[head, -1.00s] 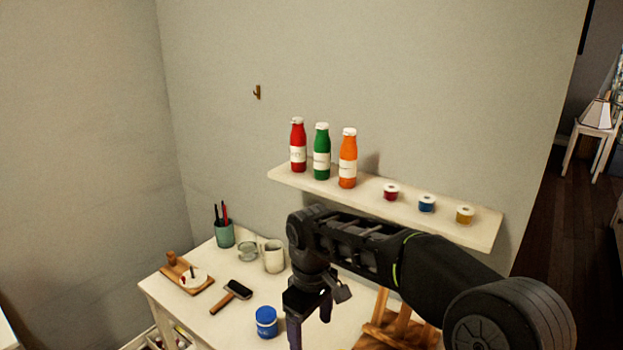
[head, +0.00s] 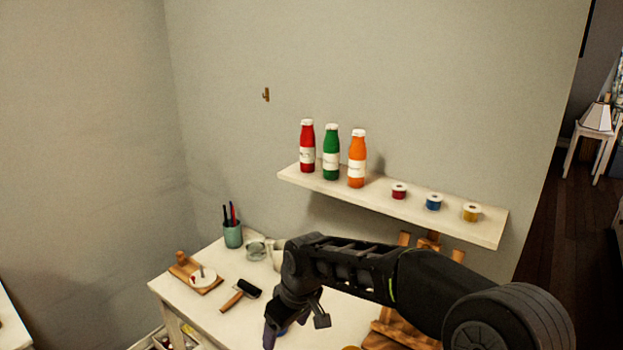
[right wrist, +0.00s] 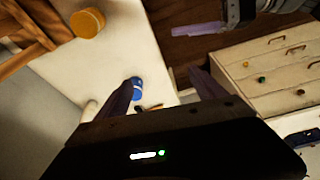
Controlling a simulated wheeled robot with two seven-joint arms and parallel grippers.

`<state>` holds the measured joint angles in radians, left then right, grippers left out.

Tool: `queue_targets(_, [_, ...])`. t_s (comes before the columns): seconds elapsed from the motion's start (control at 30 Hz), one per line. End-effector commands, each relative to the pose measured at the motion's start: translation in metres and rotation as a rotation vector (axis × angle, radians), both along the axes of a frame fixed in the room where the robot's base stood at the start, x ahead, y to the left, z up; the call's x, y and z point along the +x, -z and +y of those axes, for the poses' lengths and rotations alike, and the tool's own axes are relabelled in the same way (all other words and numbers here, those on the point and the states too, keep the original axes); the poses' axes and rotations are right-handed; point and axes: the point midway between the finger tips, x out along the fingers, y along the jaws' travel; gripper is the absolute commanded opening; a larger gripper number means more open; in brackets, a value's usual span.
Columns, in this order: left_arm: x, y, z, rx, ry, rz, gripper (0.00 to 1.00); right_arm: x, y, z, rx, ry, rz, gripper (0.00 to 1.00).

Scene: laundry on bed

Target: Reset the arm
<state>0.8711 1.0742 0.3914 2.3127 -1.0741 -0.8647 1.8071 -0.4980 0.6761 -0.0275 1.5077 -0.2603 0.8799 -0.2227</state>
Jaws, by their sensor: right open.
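My right arm reaches in from the right in the head view, and its gripper (head: 270,338) points down over the white table (head: 218,298), partly cut off by the lower edge. In the right wrist view the right gripper (right wrist: 163,88) has its two purple fingers wide apart with nothing held. A blue jar (right wrist: 137,88) stands on the table beyond the left finger and looks apart from it. My left arm is not in the head view; a purple finger of what looks like my left gripper (right wrist: 196,28) shows at the top of the wrist view.
A board (head: 195,273), roller (head: 248,289), pen cup (head: 233,235) and glass (head: 256,250) stand on the table. A wooden easel (head: 403,328) is behind my arm. A wall shelf (head: 455,222) above holds bottles (head: 331,155) and small jars. A drawer cabinet (right wrist: 275,75) shows in the wrist view.

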Motion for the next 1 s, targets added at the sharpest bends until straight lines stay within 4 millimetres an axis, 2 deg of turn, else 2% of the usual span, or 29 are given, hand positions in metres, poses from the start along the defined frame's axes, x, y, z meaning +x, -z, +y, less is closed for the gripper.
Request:
queue_targets(0.1, [-0.015, 0.039, 0.006, 0.248, 0.065, -0.034, 0.81, -0.008, 0.043, 0.014, 0.079, 0.045, -0.010, 0.79])
queue_targets(0.17, [-0.028, 0.063, 0.007, 0.401, 0.137, -0.054, 0.81, -0.014, 0.073, 0.017, 0.128, 0.089, -0.010, 0.79])
queue_targets(0.27, [-0.059, 0.105, 0.008, 0.647, 0.313, -0.086, 0.81, -0.032, 0.134, 0.011, 0.209, 0.193, 0.008, 0.79])
queue_targets(0.33, [-0.085, 0.134, 0.009, 0.796, 0.472, -0.109, 0.81, -0.051, 0.181, 0.000, 0.258, 0.285, 0.031, 0.79])
queue_targets(0.4, [-0.115, 0.160, 0.010, 0.924, 0.652, -0.137, 0.81, -0.079, 0.230, -0.019, 0.297, 0.395, 0.061, 0.79])
queue_targets(0.47, [-0.139, 0.179, 0.012, 1.001, 0.799, -0.157, 0.81, -0.107, 0.267, -0.037, 0.319, 0.490, 0.091, 0.79])
queue_targets(0.5, [-0.154, 0.189, 0.014, 1.039, 0.890, -0.169, 0.81, -0.128, 0.290, -0.050, 0.327, 0.553, 0.115, 0.79])
queue_targets(0.6, [-0.182, 0.208, 0.018, 1.098, 1.061, -0.175, 0.81, -0.182, 0.337, -0.080, 0.325, 0.692, 0.181, 0.79])
queue_targets(0.7, [-0.197, 0.219, 0.021, 1.125, 1.132, -0.144, 0.81, -0.233, 0.367, -0.100, 0.302, 0.788, 0.261, 0.79])
queue_targets(0.8, [-0.198, 0.226, 0.021, 1.154, 1.163, -0.148, 0.81, -0.272, 0.386, -0.113, 0.276, 0.845, 0.344, 0.79])
queue_targets(0.87, [-0.196, 0.230, 0.017, 1.174, 1.189, -0.178, 0.81, -0.284, 0.398, -0.119, 0.270, 0.879, 0.376, 0.79])
queue_targets(1.0, [-0.193, 0.228, 0.009, 1.187, 1.211, -0.215, 0.81, -0.284, 0.403, -0.126, 0.272, 0.915, 0.387, 0.79])
